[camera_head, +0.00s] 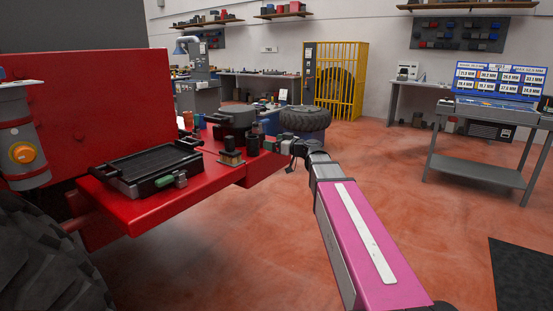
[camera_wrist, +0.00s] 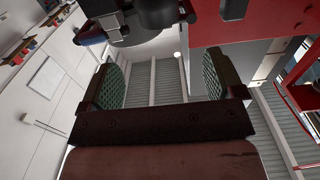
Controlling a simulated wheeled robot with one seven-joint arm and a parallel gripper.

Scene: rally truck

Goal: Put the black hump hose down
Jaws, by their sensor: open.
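A short black upright cylinder (camera_head: 252,145), which looks like the black hump hose, stands on the red truck ledge (camera_head: 190,192) near its right end. My gripper (camera_head: 274,146) is just right of it, small and partly hard to make out at the end of my pink arm. In the wrist view my gripper (camera_wrist: 163,78) has its two green-padded fingers wide apart with nothing between them. I cannot tell from that view whether the hose is among the dark shapes at the top.
A black tray-like part (camera_head: 150,168), a small brass-coloured part (camera_head: 231,158) and a black lidded housing (camera_head: 232,120) crowd the ledge. A tire (camera_head: 305,119) lies behind. A grey cart (camera_head: 480,150) stands at right. Open floor lies between.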

